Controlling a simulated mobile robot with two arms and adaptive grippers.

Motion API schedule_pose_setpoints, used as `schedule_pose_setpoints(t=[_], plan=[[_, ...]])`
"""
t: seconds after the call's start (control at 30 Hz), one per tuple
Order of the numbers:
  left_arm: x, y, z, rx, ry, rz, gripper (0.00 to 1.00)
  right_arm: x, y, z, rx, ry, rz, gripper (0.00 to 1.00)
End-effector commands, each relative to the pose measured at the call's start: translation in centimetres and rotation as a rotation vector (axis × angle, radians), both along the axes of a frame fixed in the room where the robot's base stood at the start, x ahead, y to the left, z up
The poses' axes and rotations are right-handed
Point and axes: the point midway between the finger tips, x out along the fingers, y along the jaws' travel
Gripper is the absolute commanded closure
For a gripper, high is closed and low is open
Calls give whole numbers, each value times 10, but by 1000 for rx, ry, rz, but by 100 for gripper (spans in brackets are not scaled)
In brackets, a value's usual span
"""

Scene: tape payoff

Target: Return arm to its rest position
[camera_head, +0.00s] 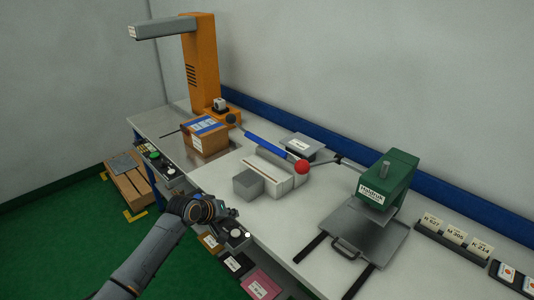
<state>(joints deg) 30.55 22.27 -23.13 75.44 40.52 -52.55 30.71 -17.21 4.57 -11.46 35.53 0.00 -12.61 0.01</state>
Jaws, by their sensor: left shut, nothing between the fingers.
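My left arm comes in from the lower left. My left gripper (236,228) is at the front edge of the workbench, small and dark in the picture, and it is shut with nothing seen in it. It is apart from the grey block on the bench behind it. My right gripper is not in view.
The workbench (294,236) carries a cardboard box (205,136) with a blue-and-white top, an orange column (200,65), a grey block (248,185), a red-knobbed lever (302,166), a green press (388,180) and a grey tray (362,236). A wooden pallet (131,185) lies on the green floor.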

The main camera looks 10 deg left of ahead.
Motion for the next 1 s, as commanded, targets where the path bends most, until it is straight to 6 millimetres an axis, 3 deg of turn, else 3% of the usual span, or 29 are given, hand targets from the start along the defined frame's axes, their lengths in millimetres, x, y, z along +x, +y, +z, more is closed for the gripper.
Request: schedule_pose_setpoints(t=[0.07,0.17,0.27,0.43,0.6,0.7,1.0], plan=[[-6,-4,-5,8,6,-12,100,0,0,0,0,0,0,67],[-31,-18,-20,39,23,-61,100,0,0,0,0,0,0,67],[-78,-37,-42,99,50,-143,100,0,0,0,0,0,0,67],[-176,-56,-66,228,95,-276,100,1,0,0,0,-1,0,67],[-265,-50,-68,349,149,-349,100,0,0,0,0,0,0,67],[-300,-41,-63,400,176,-366,100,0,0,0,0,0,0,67],[-372,-17,-45,503,253,-382,100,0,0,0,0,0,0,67]])
